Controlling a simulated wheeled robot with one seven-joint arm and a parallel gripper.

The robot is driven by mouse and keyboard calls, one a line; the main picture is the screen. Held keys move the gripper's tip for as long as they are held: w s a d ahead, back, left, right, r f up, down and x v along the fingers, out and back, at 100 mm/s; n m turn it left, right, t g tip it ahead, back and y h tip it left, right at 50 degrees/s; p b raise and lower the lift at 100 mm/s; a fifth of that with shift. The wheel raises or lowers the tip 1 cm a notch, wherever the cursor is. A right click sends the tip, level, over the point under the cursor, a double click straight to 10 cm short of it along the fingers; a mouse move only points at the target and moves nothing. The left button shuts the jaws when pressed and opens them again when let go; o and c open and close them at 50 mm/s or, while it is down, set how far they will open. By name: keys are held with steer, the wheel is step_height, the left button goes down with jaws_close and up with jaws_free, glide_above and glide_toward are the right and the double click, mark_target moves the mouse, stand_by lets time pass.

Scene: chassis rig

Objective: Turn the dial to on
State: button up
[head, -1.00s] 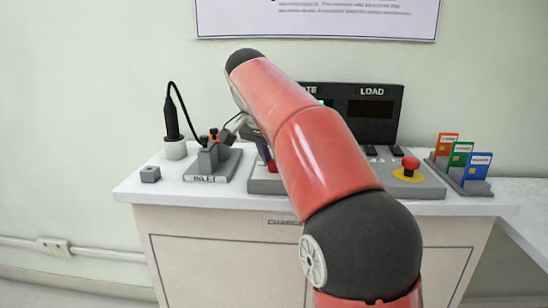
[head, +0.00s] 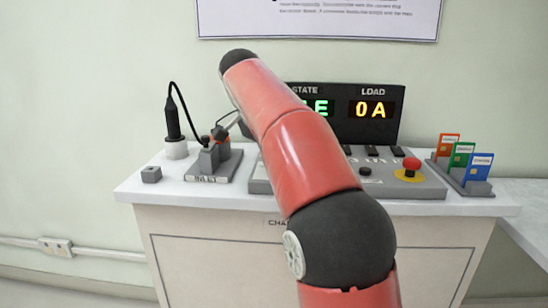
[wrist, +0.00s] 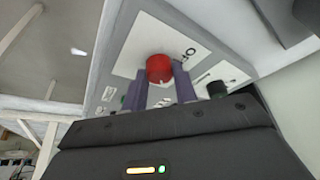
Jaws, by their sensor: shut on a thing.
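The dial is a round red knob (wrist: 159,68) on a white plate of the grey panel in the wrist view. In the head view my red arm hides the dial and the gripper. The display (head: 372,108) behind is lit, with an amber 0A under LOAD and a green E showing under STATE.
A red stop button (head: 411,164) on yellow sits at the panel's right. Coloured cards (head: 463,155) stand in a rack beyond it. The grey INLET block (head: 212,162) and a black corded tool (head: 172,118) are at left.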

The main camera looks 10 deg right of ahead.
mark_target(266, 176)
steer(key=o, duration=1)
steer(key=shift+c, duration=0.2)
steer(key=shift+a+r, duration=0.1)
steer(key=v, duration=0.7)
steer(key=shift+r, duration=0.25)
steer(key=shift+s, duration=0.1)
steer(key=s+d+n, duration=0.2)
steer(key=s, duration=0.1)
steer(key=s+d+f+n+y, duration=0.1)
steer(key=shift+s+d+t, duration=0.15)
steer(key=shift+t, duration=0.25)
steer(key=s+f+n+t+y, duration=0.2)
steer(key=s+f+n, duration=0.7)
steer(key=s+f, duration=1.4)
steer(key=shift+f+n+t+y, duration=0.3)
steer(key=shift+f+t+y, duration=0.15)
steer(key=shift+f, duration=0.5)
